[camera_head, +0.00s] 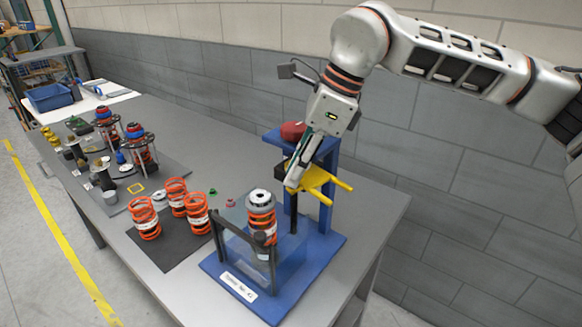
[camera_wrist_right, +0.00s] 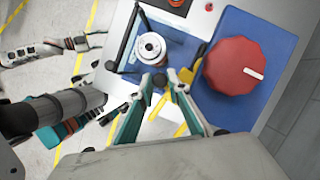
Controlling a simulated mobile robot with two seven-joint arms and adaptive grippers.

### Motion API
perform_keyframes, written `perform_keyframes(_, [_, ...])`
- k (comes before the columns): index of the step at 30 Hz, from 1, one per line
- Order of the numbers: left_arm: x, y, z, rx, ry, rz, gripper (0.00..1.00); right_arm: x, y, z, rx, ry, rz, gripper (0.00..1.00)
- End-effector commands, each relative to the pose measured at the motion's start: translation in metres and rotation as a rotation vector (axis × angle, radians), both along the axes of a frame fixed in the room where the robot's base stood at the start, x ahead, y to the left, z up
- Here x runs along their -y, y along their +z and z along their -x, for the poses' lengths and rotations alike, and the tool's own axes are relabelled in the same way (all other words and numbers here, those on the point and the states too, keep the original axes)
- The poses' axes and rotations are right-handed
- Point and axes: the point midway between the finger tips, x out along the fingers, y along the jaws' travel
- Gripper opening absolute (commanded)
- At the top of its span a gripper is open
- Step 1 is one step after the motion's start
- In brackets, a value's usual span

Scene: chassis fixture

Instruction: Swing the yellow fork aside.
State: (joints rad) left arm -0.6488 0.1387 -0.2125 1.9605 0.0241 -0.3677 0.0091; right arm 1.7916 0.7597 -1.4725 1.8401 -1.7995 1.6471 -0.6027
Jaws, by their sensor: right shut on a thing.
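The yellow fork (camera_head: 316,180) sits on the blue press stand, its two prongs pointing right in the head view, away from the coil spring. In the right wrist view, yellow parts (camera_wrist_right: 181,130) show between and beside my fingers. My right gripper (camera_head: 291,184) reaches down from the upper right and is shut on the fork at its left side; the fingers partly hide the contact. The fingertips also show in the wrist view (camera_wrist_right: 160,84). The orange spring with a white top (camera_head: 260,205) stands upright in the clear-walled fixture.
The blue fixture base (camera_head: 215,268) stands at the table's near right end. A red knob (camera_head: 293,131) tops the press. Several orange springs (camera_head: 197,212) stand on a dark mat to the left. A grey block wall rises behind the table.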

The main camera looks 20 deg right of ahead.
Motion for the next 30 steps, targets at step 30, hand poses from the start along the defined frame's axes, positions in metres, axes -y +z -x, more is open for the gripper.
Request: perform_keyframes(30, [-0.0011, 0.0004, -0.0001, 0.001, -0.002, -0.003, 0.40, 0.0011, 0.0000, -0.0015, 0.003, -0.003, 0.000, 0.33])
